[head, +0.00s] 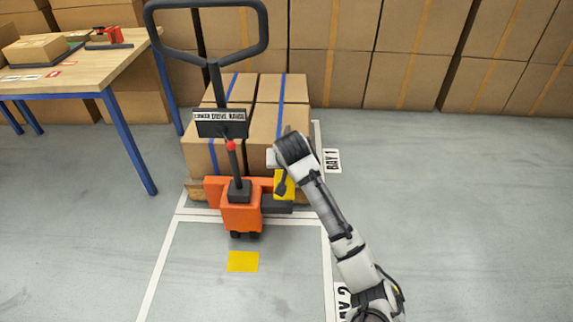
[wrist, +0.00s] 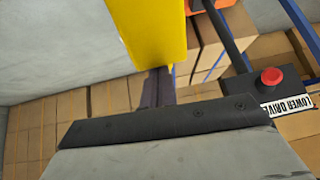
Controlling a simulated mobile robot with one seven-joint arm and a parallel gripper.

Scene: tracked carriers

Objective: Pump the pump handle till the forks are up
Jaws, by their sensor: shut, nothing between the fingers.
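The orange pallet truck (head: 241,216) stands at the front of the loaded pallet. Its black loop-shaped pump handle (head: 262,25) is raised on a dark tiller, upright in the head view. The tiller carries a LOWER DRIVE RAISE plate (head: 220,116); a red knob (head: 231,146) sits below it. In the wrist view the plate (wrist: 287,106) and a red knob (wrist: 271,76) are at the right. My gripper (head: 281,187) is shut and empty, pointing down right of the tiller, apart from the handle. A yellow block (wrist: 155,35) is close by. The forks are hidden under the load.
Strapped cartons (head: 277,121) stand on the pallet behind the truck. A table (head: 75,62) with blue legs is at the left. Stacked cartons line the back. A yellow floor mark (head: 243,261) lies in front; the floor at the right is clear.

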